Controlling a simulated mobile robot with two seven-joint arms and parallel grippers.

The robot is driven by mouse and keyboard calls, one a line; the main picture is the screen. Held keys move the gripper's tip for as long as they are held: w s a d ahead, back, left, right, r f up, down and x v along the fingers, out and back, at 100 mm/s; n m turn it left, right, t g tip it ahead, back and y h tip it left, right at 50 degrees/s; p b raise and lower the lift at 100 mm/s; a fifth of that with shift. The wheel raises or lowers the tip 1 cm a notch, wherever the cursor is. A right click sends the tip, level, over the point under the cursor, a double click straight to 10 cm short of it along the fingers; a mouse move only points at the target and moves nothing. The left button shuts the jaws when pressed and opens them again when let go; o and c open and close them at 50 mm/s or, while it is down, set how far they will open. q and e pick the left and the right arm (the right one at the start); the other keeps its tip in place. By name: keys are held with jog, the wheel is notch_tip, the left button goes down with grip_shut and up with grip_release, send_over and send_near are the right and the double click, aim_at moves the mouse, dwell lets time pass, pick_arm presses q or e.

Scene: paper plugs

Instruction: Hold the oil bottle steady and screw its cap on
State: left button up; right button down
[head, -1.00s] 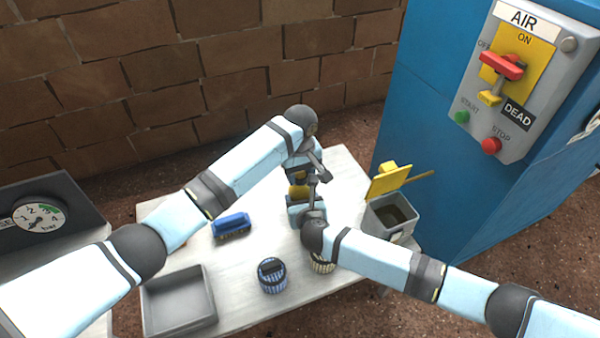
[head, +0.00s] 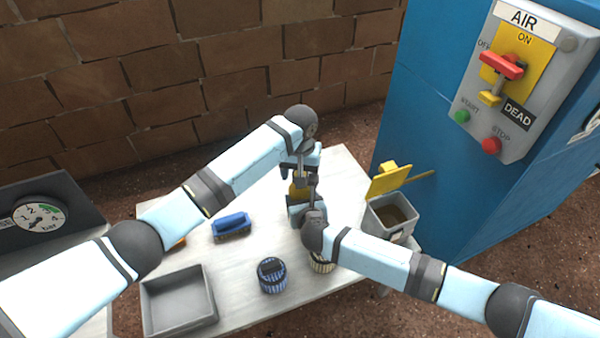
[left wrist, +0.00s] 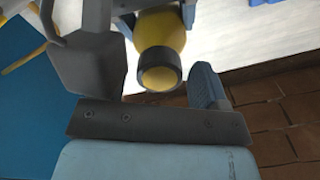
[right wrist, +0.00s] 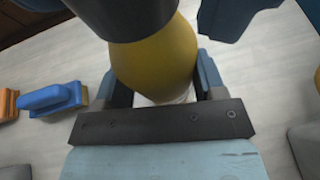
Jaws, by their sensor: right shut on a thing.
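The yellow oil bottle (head: 298,190) stands on the table between my two grippers. My right gripper (head: 304,204) is shut on its body; in the right wrist view the bottle (right wrist: 158,58) sits between the two blue fingers. A wide dark cap-like ring (right wrist: 125,14) is at the bottle's top. In the left wrist view this dark ring (left wrist: 159,86) shows a yellow centre, with the bottle (left wrist: 160,32) behind it. My left gripper (left wrist: 160,85) is open around the ring, with a gap beside its right finger. I cannot tell how the ring is seated.
A blue brush (head: 232,224) lies left of the bottle. An empty grey tray (head: 180,328) is at the front left. Two striped round items (head: 271,278) (head: 321,263) stand near the front edge. A grey bin with a yellow lid (head: 390,215) is at right, before the blue cabinet (head: 440,110).

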pick_arm(q)
jog(key=shift+r, duration=2.25)
jog(key=shift+c, duration=0.4)
notch_tip(320, 180, up, 3)
jog(key=shift+w+f+n, duration=0.15)
jog(key=shift+f+n, duration=0.05)
jog(key=shift+n, duration=0.4)
jog(key=shift+r+n, duration=0.4)
jog(key=shift+r, duration=0.05)
jog(key=shift+f, duration=4)
